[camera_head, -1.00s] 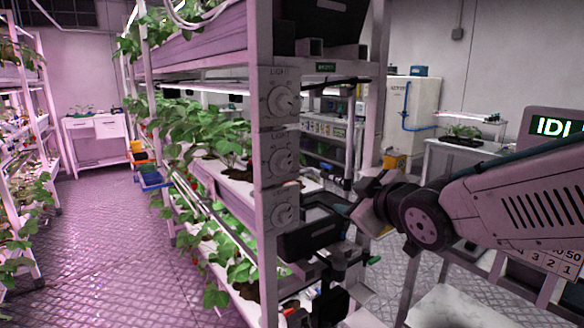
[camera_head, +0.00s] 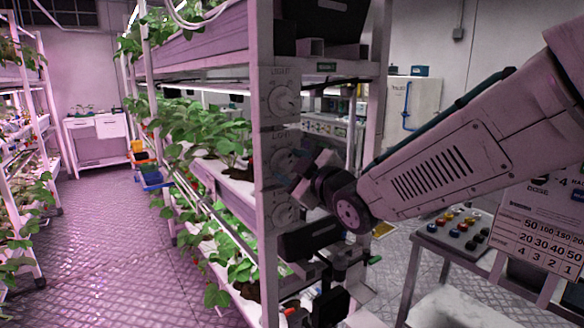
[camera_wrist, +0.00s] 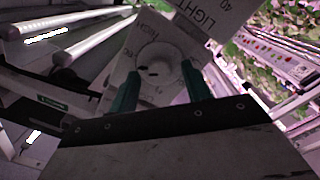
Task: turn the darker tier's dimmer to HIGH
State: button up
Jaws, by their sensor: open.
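Three round dimmer knobs sit one above another on plates on the rack's front post. The top dimmer (camera_head: 283,99) is clear in the head view. The middle dimmer (camera_head: 281,160) is partly covered by my gripper (camera_head: 302,170), and the bottom dimmer (camera_head: 283,213) is just below it. In the wrist view, a pale knob (camera_wrist: 160,66) on a plate marked LIGHT lies ahead, between the two teal fingers of my open gripper (camera_wrist: 158,82). I cannot tell whether the fingers touch it. Its setting is too dim to read.
The rack post (camera_head: 262,260) carries planted tiers (camera_head: 215,140) to its left. Dark boxes and fittings (camera_head: 312,238) stick out below my gripper. A panel with coloured buttons (camera_head: 455,225) stands at the right. The aisle floor (camera_head: 110,240) is clear.

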jog(key=c, duration=1)
jog(key=shift+m, duration=0.3)
jog(key=m, duration=0.3)
jog(key=shift+m, duration=0.4)
jog(key=m, duration=0.7)
jog(key=shift+w+m, duration=0.1)
jog(key=shift+m, duration=0.3)
jog(key=shift+m+g, duration=0.3)
jog(key=shift+m, duration=1.5)
